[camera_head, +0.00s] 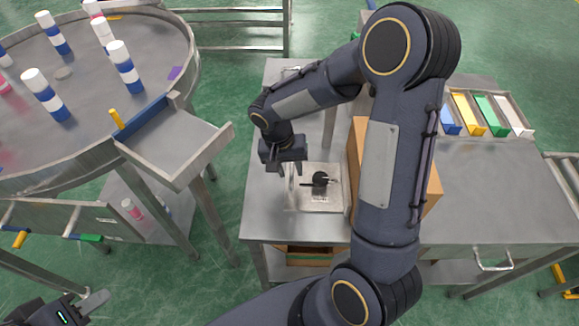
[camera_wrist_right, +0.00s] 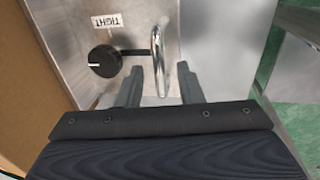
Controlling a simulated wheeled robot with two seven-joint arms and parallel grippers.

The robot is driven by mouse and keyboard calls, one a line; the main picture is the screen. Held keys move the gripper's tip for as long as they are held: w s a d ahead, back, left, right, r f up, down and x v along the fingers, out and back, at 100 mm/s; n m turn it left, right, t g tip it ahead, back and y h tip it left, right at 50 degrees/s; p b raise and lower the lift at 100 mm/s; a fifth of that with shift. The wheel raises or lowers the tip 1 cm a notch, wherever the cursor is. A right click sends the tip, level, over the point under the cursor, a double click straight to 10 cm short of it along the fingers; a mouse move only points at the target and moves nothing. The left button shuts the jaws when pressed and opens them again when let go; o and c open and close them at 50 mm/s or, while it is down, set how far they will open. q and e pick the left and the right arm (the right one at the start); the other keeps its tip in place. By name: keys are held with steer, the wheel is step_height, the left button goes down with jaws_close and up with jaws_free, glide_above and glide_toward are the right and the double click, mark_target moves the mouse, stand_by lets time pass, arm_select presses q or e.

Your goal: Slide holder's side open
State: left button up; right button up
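The holder (camera_head: 331,187) is a bright metal plate on the steel table, with a black knob (camera_head: 320,178) on a lever. It fills the upper middle of the wrist view, with the same knob (camera_wrist_right: 104,61) and a "TIGHT" label (camera_wrist_right: 106,22). A curved metal handle (camera_wrist_right: 157,50) stands to the right of the knob there. My right gripper (camera_head: 282,168) is over the holder's left side. In the wrist view its fingers (camera_wrist_right: 160,78) are apart, one on each side of the handle, with gaps visible. My left gripper (camera_head: 85,303) is at the lower left, away from the holder; its opening is unclear.
A cardboard box (camera_head: 359,140) stands right of the holder, partly behind my right arm. Coloured bins (camera_head: 487,115) sit at the table's right back. A round table (camera_head: 85,100) with several blue-and-white cans and a metal chute (camera_head: 172,145) is at left.

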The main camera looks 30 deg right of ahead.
jaws_close()
steer(key=shift+w+a, duration=0.15)
steer(key=shift+a, duration=0.15)
steer(key=w+a, duration=0.1)
steer(key=w+a+b, duration=0.1)
steer(key=a, duration=0.2)
steer(key=shift+w+a+b, duration=0.25)
steer(key=shift+w+b, duration=0.05)
steer(key=shift+w, duration=0.1)
jaws_free()
steer(key=shift+a, duration=0.1)
